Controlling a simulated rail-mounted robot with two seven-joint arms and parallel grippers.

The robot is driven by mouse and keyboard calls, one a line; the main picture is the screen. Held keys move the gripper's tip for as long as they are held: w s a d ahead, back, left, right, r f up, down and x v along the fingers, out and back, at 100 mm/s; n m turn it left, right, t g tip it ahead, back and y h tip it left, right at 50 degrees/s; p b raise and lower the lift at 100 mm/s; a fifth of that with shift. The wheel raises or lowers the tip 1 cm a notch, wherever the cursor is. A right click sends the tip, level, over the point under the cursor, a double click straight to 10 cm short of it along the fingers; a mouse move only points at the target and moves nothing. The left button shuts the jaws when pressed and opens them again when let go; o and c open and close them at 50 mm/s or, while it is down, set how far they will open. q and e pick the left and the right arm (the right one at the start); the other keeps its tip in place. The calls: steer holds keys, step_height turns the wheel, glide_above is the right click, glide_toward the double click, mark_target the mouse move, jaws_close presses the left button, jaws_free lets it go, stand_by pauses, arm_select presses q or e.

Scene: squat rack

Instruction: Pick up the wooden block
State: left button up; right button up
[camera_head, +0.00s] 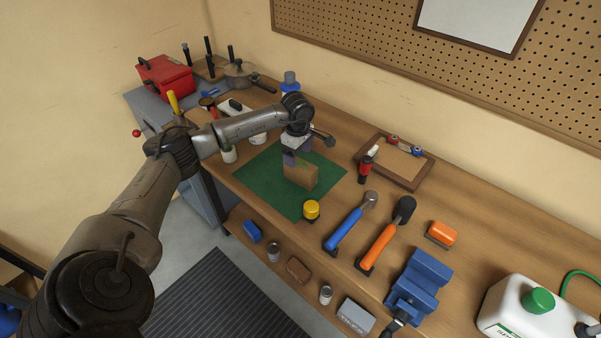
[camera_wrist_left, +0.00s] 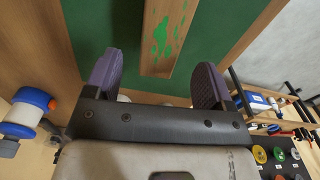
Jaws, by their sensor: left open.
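The wooden block (camera_head: 302,175) stands on the green mat (camera_head: 265,186) on the workbench. My left gripper (camera_head: 291,157) hangs over the mat at the block's upper left end and covers part of it. In the left wrist view the block (camera_wrist_left: 165,38), with green flecks on its face, lies ahead and between the lines of the two purple fingers. The left gripper (camera_wrist_left: 157,75) is open there, with a gap on both sides and nothing held. Whether a finger touches the block cannot be told. My right gripper is not in view.
A yellow-capped item (camera_head: 311,209) stands near the mat's front corner. A framed tray (camera_head: 425,168) is behind. Bottles and cans stand left of the mat.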

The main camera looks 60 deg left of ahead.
mark_target(298, 162)
arm_select(q)
steer(key=shift+d+f, duration=0.1)
steer(key=shift+f, duration=2.5)
steer(key=shift+c, duration=0.4)
steer(key=shift+r, duration=0.1)
steer(key=c, duration=1)
steer(key=shift+c, duration=0.2)
